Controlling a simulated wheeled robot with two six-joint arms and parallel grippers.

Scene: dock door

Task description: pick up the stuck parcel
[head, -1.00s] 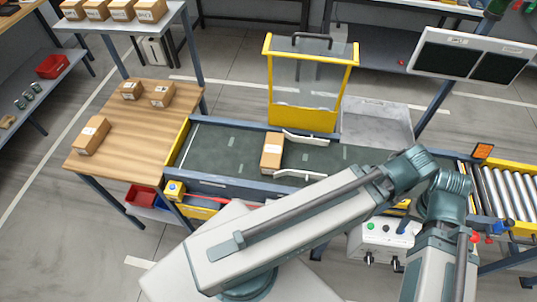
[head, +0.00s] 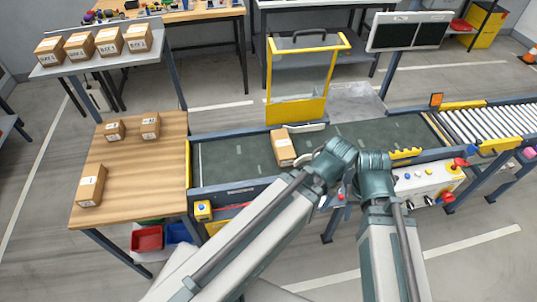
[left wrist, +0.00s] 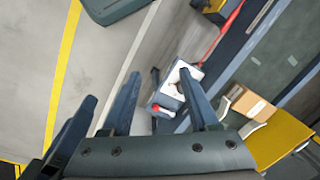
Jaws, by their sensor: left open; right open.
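The parcel, a brown carton with a white label (head: 283,147), sits on the dark green conveyor belt (head: 225,160), near the yellow-framed gate. In the left wrist view the parcel (left wrist: 248,103) is at the right, beyond the fingers. My left gripper (left wrist: 162,95) is open and empty there, its two dark fingers spread apart, with the parcel outside them. In the head view a grey and teal arm of mine reaches close to the parcel's lower right. My right gripper's fingers cannot be made out clearly behind the arm links. Neither gripper is seen touching the parcel.
The yellow gate (head: 296,110) stands at the belt's far side. A control box with a red button (head: 428,183) is at the near side. A wooden table (head: 140,190) with several cartons stands left; rollers (head: 490,122) run right.

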